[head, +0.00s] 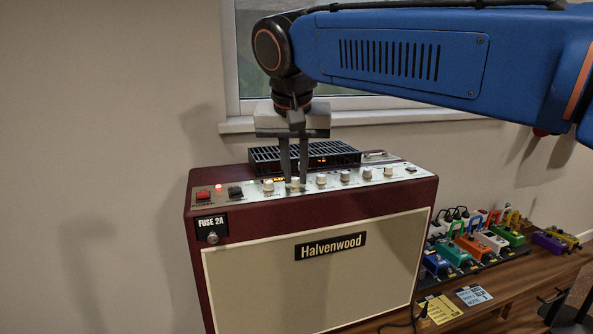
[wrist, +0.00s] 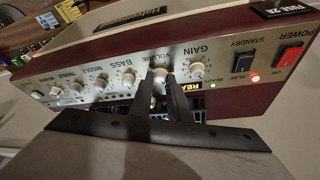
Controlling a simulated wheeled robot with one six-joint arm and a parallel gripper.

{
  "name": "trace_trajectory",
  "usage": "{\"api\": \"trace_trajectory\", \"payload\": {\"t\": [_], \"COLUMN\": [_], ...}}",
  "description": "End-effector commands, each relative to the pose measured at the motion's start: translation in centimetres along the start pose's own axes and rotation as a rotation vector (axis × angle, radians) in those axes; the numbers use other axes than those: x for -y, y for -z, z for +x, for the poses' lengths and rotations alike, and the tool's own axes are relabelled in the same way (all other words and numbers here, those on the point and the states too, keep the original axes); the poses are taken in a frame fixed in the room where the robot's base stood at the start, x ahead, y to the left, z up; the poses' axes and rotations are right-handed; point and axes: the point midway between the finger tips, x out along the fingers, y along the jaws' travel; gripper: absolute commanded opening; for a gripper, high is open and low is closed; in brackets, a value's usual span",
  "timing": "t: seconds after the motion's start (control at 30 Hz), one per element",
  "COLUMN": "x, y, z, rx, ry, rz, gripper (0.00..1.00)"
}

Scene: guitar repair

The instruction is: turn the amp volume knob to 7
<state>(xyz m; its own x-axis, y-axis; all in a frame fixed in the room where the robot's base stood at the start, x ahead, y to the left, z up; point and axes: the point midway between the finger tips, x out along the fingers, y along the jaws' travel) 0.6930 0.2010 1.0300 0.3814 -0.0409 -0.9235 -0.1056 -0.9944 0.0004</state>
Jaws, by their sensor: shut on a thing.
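The amp (head: 260,210) is a dark red cabinet with a cream front, and a row of cream knobs runs along its top panel. The volume knob (wrist: 160,75) is the second in the row, between the gain knob (wrist: 196,70) and the bass knob (wrist: 128,76) in the wrist view. My gripper (head: 294,182) points straight down and is shut on the volume knob, one finger on each side. In the wrist view the fingers (wrist: 163,85) partly hide the knob and its scale, so I cannot read its setting.
A red power switch (head: 203,196) and a black standby switch (head: 235,192) sit at the panel's left. A black vented box (head: 275,160) stands behind the knobs. Several coloured pedals (head: 470,247) lie on the wooden bench at the right. The window sill is behind.

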Motion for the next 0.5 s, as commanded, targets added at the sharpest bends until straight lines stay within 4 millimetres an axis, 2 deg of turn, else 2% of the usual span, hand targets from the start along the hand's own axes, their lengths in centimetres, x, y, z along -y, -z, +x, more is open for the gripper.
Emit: {"api": "trace_trajectory", "payload": {"t": [0.5], "x": [0.53], "y": [0.18], "z": [0.06], "rx": [-0.001], "ry": [-0.187], "rz": [0.453], "gripper": [0.00]}}
